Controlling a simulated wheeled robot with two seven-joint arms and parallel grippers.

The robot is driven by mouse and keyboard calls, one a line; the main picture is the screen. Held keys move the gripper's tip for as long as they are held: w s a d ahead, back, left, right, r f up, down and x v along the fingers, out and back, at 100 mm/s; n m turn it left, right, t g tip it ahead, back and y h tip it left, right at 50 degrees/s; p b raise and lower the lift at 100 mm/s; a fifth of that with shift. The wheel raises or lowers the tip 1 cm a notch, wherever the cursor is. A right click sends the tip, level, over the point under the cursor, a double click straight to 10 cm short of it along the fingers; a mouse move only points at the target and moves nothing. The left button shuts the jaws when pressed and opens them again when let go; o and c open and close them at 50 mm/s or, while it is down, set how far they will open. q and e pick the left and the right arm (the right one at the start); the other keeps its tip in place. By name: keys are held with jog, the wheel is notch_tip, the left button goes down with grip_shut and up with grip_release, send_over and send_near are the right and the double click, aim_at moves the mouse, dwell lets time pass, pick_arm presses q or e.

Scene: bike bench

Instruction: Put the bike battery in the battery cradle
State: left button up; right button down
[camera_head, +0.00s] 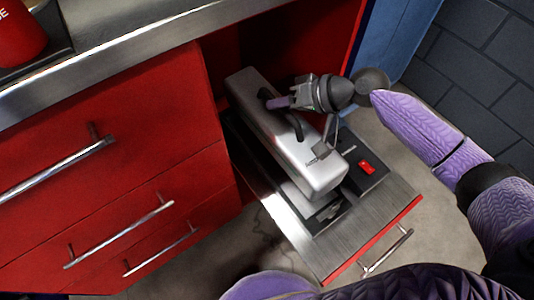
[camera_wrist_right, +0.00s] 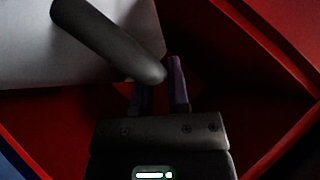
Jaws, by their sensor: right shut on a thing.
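The bike battery (camera_head: 290,142) is a long silver block with a dark handle (camera_head: 294,122) on its top. It lies lengthwise over the battery cradle (camera_head: 326,214), which is in a pulled-out drawer. The battery hides most of the cradle, and I cannot tell whether it is fully seated. My right gripper (camera_head: 280,102) is shut on the battery's handle near its back end. In the right wrist view the dark handle (camera_wrist_right: 110,42) passes by the purple fingers (camera_wrist_right: 160,85), with the silver battery (camera_wrist_right: 30,45) at upper left. My left gripper is not in view.
A red cabinet (camera_head: 110,160) with several drawers stands to the left under a metal benchtop (camera_head: 130,45). Floor is free at right.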

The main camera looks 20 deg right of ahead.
aim_at(279, 124)
notch_tip(279, 124, down, 6)
jog(key=b, duration=0.4)
jog(key=shift+f, duration=0.25)
notch_tip(279, 124, down, 3)
jog(key=shift+f+b, duration=0.1)
jog(key=shift+b, duration=0.95)
jog(key=shift+f, duration=0.25)
jog(key=shift+r, duration=0.15)
jog(key=c, duration=0.6)
grip_release()
jog(key=shift+s, duration=0.1)
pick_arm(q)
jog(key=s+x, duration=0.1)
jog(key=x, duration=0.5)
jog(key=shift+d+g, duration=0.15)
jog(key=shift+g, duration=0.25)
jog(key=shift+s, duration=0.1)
